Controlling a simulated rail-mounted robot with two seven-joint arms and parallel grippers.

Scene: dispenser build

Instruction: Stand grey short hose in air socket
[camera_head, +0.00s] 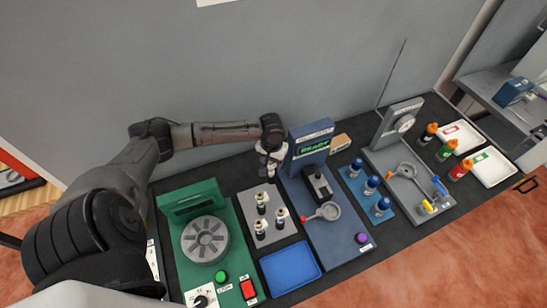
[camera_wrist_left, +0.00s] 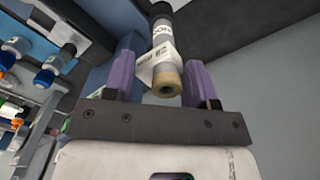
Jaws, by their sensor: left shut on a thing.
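My left gripper (camera_head: 270,165) hangs above the left edge of the blue READY station in the head view. In the left wrist view its purple fingers (camera_wrist_left: 162,85) are shut on the grey short hose (camera_wrist_left: 160,55), a grey tube with a tan open end and a white printed label. The tan end points toward the wrist camera. In the head view the hose is small and mostly hidden by the gripper. I cannot clearly make out which part is the air socket. My right gripper is not in view.
A green station (camera_head: 180,212) with a wheel stands left. The blue READY station (camera_head: 310,148) and a grey gauge station (camera_head: 390,122) stand right. An empty blue tray (camera_head: 290,268) lies in front.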

